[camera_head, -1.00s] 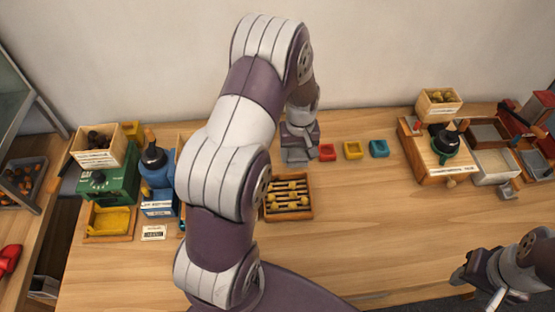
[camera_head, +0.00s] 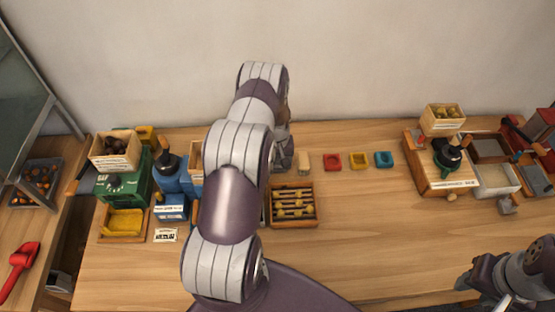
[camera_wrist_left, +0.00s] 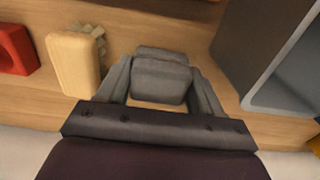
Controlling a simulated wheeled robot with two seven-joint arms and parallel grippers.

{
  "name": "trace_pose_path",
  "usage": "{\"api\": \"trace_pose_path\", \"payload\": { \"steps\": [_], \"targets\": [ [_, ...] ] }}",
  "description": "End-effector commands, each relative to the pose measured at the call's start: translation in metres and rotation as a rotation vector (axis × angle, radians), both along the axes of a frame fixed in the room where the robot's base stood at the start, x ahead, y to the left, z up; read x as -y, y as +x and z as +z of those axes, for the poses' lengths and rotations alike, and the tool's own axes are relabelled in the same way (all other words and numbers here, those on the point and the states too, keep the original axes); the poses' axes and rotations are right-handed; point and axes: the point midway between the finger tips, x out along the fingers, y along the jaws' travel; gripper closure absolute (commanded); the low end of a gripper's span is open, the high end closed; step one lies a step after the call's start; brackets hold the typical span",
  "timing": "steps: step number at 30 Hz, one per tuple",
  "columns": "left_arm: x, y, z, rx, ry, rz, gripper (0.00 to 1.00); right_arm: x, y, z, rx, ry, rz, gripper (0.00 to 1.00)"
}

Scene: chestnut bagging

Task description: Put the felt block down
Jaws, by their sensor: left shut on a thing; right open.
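My left gripper (camera_head: 282,160) is at the back of the table, partly hidden behind my own arm. In the left wrist view its two fingers are shut on a grey block (camera_wrist_left: 160,80), which looks like the felt block. I cannot tell whether the block touches the table. A beige ridged block (camera_head: 304,162) stands just right of the gripper; it also shows in the left wrist view (camera_wrist_left: 75,62). My right gripper (camera_head: 470,281) is open and empty at the lower right.
A slatted wooden tray (camera_head: 293,222) lies in front. A large grey bin-like thing (camera_wrist_left: 272,50) is close beside the gripper in the wrist view. The table's front middle is clear.

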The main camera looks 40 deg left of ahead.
Motion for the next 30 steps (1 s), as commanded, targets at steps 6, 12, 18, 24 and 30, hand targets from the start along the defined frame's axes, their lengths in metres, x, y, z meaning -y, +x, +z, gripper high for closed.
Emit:
{"api": "trace_pose_path", "payload": {
  "steps": [6,12,18,24,30],
  "targets": [
    [0.000,0.000,-0.003,0.000,0.000,0.000,0.18,0.000,0.000,-0.004,0.000,0.000,0.000,0.57],
    [0.000,0.000,-0.003,-0.001,-0.001,0.000,0.09,0.000,0.000,-0.004,0.000,0.000,0.000,0.57],
    [0.000,0.000,0.004,0.000,0.000,0.000,0.09,0.000,0.000,0.002,0.000,0.000,0.000,0.57],
    [0.000,0.001,0.034,0.003,0.001,0.000,0.09,0.000,0.000,-0.016,0.000,0.000,0.000,0.57],
    [0.000,0.001,0.079,0.004,0.002,0.000,0.09,0.000,0.000,-0.030,0.000,0.000,0.000,0.57]
  ]
}}
